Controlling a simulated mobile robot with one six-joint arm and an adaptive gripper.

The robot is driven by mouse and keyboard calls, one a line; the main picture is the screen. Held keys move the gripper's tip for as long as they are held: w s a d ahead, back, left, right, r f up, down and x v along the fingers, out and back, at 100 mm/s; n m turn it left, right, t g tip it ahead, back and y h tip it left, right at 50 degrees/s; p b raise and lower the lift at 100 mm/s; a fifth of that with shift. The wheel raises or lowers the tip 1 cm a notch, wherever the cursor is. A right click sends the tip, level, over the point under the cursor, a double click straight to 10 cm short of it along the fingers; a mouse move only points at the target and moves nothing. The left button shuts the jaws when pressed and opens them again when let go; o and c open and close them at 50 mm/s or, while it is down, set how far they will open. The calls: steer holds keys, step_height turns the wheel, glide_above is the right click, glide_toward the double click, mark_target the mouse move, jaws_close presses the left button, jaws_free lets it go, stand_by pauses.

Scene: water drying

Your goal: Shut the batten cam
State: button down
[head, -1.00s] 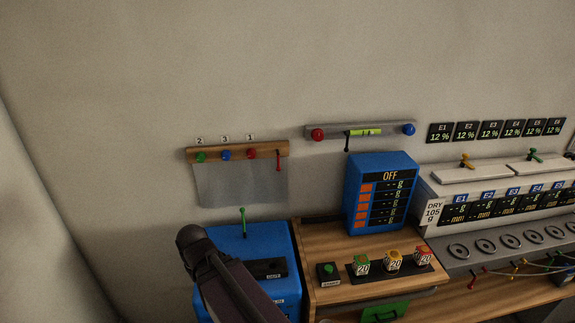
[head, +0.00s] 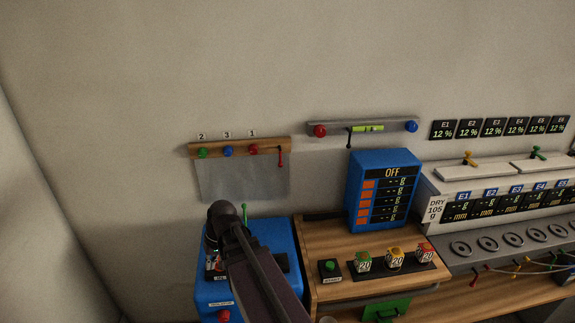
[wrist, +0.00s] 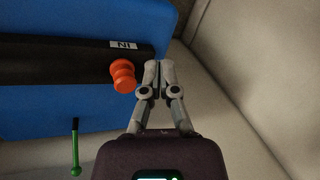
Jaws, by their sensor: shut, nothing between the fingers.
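A wooden batten (head: 272,144) hangs on the wall with green, blue and red knobs and a grey sheet (head: 250,180) below it. A red lever (head: 280,158) hangs down near the batten's right end; it looks like the batten cam. My gripper (wrist: 158,66) is shut and empty, its fingers together over the edge of a blue box. An orange-red knob (wrist: 122,76) on the box's dark strip is close to the left of the fingers; contact cannot be told. In the head view my arm hides the gripper's fingers.
The blue box (head: 270,235) stands below the batten, with a green lever (head: 244,212) on it. A grey rail (head: 335,126) with a black lever (head: 349,138) is to the right, above a blue display (head: 385,190). The wall above is clear.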

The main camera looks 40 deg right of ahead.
steer(key=w+d+r+m+t+y+b, duration=0.1)
steer(key=w+d+r+m+t+y, duration=0.15)
steer(key=w+d, duration=0.55)
steer(key=m+t+y+b, duration=0.2)
steer(key=m+t, duration=0.6)
steer(key=t, duration=0.5)
glide_toward(280, 159)
steer(key=d, duration=0.1)
steer(key=s+d+f, duration=0.1)
steer(key=shift+s+d, duration=0.3)
steer(key=x, duration=1)
steer(key=shift+f, duration=0.2)
